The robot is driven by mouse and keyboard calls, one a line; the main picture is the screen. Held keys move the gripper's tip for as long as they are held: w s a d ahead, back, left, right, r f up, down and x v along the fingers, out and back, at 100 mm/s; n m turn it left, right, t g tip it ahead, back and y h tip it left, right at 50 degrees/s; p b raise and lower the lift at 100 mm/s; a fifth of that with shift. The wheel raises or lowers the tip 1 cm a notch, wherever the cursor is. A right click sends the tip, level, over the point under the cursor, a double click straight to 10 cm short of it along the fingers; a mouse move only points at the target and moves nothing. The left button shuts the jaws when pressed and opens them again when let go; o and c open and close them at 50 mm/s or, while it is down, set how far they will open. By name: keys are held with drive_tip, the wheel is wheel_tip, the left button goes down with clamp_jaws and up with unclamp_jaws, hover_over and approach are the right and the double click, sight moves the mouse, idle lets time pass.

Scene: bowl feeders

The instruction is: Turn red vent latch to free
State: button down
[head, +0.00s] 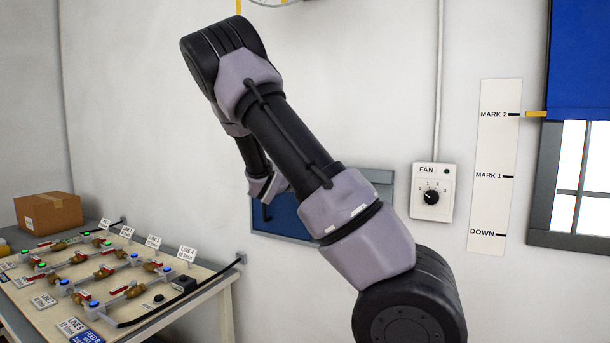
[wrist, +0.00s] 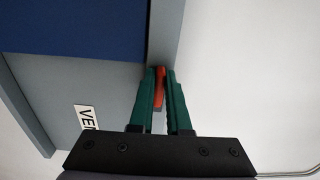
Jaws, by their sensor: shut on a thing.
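The red vent latch (wrist: 159,86) shows in the wrist view between the green fingers of my gripper (wrist: 162,88), on the grey frame of the vent (wrist: 165,40). The fingers are shut on it. The latch lies roughly in line with the fingers, and its lower part is partly covered by them. A white label reading "VE", cut off, sits on the grey frame to the left. In the head view the vent (head: 285,222) is a blue panel in a grey frame on the wall. My arm covers part of it, and the latch and fingertips are hidden there.
A fan dial (head: 432,193) is on the wall right of the vent. Beyond it are a marked strip (head: 495,150) and a window with a blue blind (head: 580,60). A bench (head: 180,305) with valves and a cardboard box (head: 48,213) stands at left.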

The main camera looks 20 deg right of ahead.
drive_tip(key=c, duration=0.9)
unclamp_jaws()
drive_tip(key=v, duration=1)
drive_tip(key=shift+s+a, duration=0.25)
drive_tip(key=shift+a, duration=0.1)
